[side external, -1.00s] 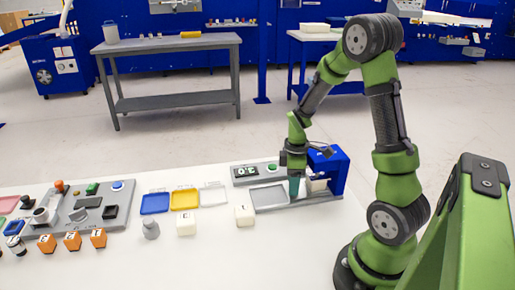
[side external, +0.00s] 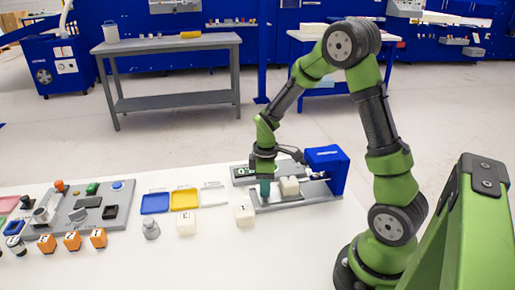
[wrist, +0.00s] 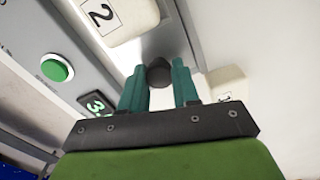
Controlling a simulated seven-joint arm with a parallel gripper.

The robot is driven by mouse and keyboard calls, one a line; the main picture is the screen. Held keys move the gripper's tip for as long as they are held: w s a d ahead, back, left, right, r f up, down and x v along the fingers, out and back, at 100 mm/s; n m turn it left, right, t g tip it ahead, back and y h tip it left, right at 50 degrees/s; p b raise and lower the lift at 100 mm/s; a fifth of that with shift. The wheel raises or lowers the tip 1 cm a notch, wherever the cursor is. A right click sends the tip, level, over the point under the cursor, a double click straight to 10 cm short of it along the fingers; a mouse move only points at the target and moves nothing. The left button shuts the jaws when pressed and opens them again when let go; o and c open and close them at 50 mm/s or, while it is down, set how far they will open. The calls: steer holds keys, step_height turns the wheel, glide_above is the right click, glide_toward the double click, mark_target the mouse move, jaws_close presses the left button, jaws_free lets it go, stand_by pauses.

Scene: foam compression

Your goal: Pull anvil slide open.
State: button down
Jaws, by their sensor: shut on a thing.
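My gripper (side external: 265,192) points down at the left part of the grey press base (side external: 318,198). In the wrist view its teal fingers (wrist: 159,70) are shut on a dark round knob (wrist: 159,75) at the end of the anvil slide (wrist: 165,42). A white block marked 2 (wrist: 118,18) sits beside the knob in that view. In the side view the white block (side external: 289,186) stands clear of the blue press housing (side external: 327,162), to its left. My fingers hide the knob in the side view.
A green button (wrist: 56,68) and a lit display (wrist: 96,103) are beside my gripper. Two loose white cubes (side external: 186,223) (side external: 245,215) lie on the white table in front. Blue, yellow (side external: 184,200) and white trays are at the left.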

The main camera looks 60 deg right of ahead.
steer(key=shift+w+a, duration=0.35)
steer(key=shift+w, duration=0.05)
steer(key=shift+r, duration=0.1)
steer(key=c, duration=0.8)
jaws_free()
steer(key=shift+s, duration=0.1)
step_height(320, 180, up, 17)
steer(key=shift+f, duration=0.1)
